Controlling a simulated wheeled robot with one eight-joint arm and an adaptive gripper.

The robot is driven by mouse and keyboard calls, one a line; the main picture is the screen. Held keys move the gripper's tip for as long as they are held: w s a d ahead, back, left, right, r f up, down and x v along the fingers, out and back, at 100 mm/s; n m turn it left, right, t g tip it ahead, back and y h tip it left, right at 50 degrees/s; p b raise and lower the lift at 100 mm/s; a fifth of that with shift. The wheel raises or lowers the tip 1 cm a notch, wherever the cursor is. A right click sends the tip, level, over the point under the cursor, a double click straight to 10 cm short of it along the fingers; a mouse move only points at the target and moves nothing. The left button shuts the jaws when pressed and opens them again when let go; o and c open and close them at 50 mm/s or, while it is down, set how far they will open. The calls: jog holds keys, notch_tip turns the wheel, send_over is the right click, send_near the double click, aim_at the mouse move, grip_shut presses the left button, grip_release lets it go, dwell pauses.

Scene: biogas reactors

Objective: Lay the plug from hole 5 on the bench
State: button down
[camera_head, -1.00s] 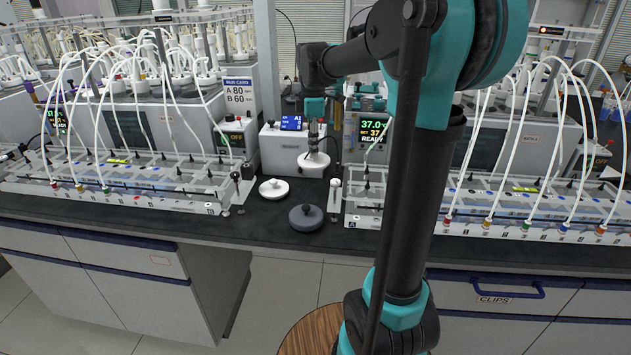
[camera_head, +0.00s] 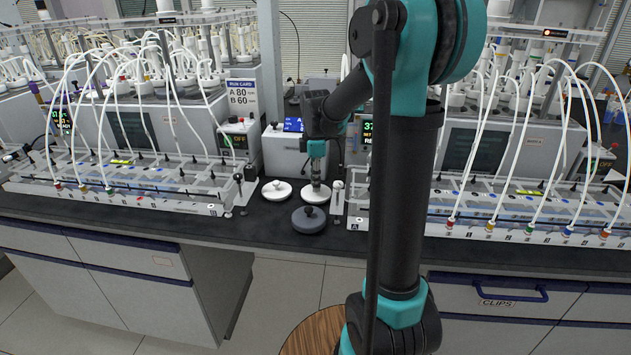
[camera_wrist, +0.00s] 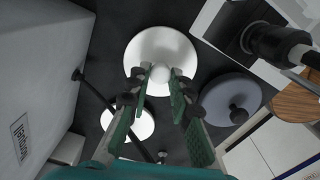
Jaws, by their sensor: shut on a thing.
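My gripper (camera_head: 317,179) points down with its fingers closed on the knob of a white round plug (camera_head: 322,195). The wrist view shows this plug's white disc (camera_wrist: 150,48) just beyond the fingertips (camera_wrist: 164,72), roughly level. The plug is low over the black bench (camera_head: 258,226); I cannot tell whether it touches it. A second white plug (camera_head: 275,191) lies on the bench to the left, and a dark grey plug (camera_head: 308,221) lies in front. No hole number shows on any of them.
A clear-topped rack with tubes (camera_head: 130,180) stands left, and another (camera_head: 530,210) stands right. A small white post (camera_head: 337,198) is close to the right of the held plug. A white box with a blue display (camera_head: 287,150) stands behind. Bare bench lies toward the front edge.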

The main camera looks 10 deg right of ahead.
jog(key=shift+f, duration=0.1)
jog(key=c, duration=1.4)
grip_release()
jog(key=shift+o, duration=0.2)
notch_tip(320, 180, up, 12)
